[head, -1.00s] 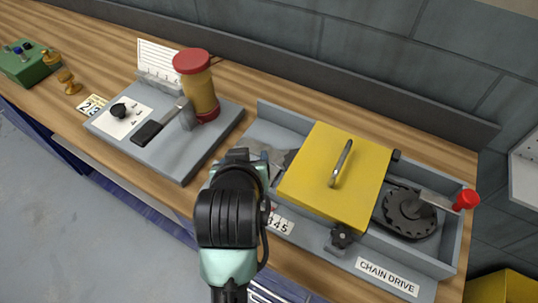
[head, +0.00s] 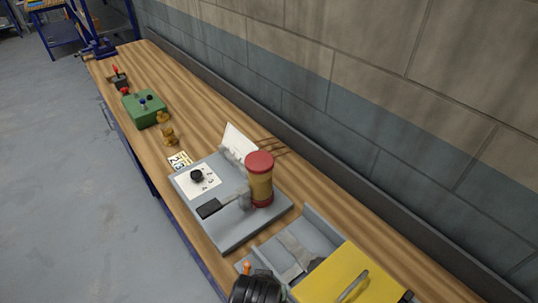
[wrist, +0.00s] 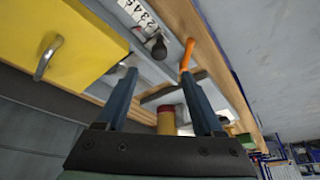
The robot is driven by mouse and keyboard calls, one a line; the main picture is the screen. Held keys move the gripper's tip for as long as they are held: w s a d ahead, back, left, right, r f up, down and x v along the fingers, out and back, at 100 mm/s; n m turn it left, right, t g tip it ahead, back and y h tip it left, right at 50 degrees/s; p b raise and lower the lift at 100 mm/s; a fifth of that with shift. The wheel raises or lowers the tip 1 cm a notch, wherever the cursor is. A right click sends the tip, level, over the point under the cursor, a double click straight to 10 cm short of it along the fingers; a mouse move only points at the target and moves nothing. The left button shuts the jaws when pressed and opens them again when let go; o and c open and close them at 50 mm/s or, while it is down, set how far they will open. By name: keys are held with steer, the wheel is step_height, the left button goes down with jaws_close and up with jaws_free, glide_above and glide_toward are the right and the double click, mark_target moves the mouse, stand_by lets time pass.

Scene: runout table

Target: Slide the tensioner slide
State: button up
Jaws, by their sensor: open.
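The chain drive housing (head: 309,218) is a grey open tray, cut off by the bottom of the head view. Its yellow cover (head: 345,277) has a metal handle and also shows in the wrist view (wrist: 85,35). In the wrist view a dark round knob (wrist: 157,47) sits beside a white number scale (wrist: 143,14); it may be the tensioner slide, but I cannot be sure. An orange stick-like part (wrist: 187,56) stands to its right, and shows in the head view too (head: 247,268). My gripper (wrist: 159,75) is open; nothing shows held between its fingers, which point towards the knob.
A grey plate (head: 232,233) carries a red-capped amber cylinder (head: 260,182) and a black-handled lever (head: 209,208). Brass pieces (head: 169,137) and a green box (head: 145,109) stand farther along the wooden bench (head: 205,110). A wall runs behind the bench.

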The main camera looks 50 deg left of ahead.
steer(key=p+x, duration=0.1)
steer(key=x, duration=0.9)
steer(key=shift+r, duration=0.1)
jaws_close()
stand_by(1.2)
